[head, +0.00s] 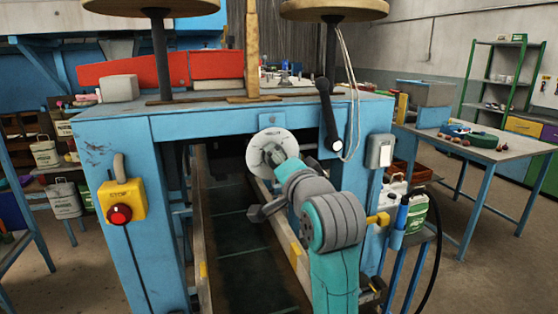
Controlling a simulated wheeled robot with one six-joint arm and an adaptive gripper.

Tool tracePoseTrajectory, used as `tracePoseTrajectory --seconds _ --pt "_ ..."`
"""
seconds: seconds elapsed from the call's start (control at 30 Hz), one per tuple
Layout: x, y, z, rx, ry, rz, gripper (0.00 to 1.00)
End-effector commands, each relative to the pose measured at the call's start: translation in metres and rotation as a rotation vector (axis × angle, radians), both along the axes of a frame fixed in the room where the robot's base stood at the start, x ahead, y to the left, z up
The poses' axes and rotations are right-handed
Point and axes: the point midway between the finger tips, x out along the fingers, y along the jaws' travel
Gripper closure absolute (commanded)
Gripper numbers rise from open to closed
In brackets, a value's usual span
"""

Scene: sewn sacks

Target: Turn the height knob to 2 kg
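A round white dial plate (264,141) is on the front of the blue machine frame (225,124), just below the table top. I take it for the scale of the height knob. The knob itself is hidden behind my gripper, and the markings on the plate are too small to read. My gripper (276,156) is at the lower middle of the plate, at the end of my arm coming up from the lower right. My wrist covers most of it. I cannot tell whether its fingers are open, shut or around the knob, or whether they touch it.
A black lever (328,115) hangs close to the right of the dial. A yellow box with a red stop button (119,214) is on the left leg, and a grey switch box (380,151) on the right. A bench (490,146) stands at the right.

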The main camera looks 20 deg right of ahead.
Motion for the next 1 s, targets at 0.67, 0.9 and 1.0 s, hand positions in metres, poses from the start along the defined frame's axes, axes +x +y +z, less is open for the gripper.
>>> tracePoseTrajectory --seconds 0.67,0.9,1.0 --pt "-0.001 0.0 0.0 -0.001 0.001 -0.001 0.28" --pt "-0.028 0.0 -0.001 -0.001 -0.001 0.0 0.28" --pt "-0.044 -0.001 -0.001 -0.001 -0.001 0.0 0.28"
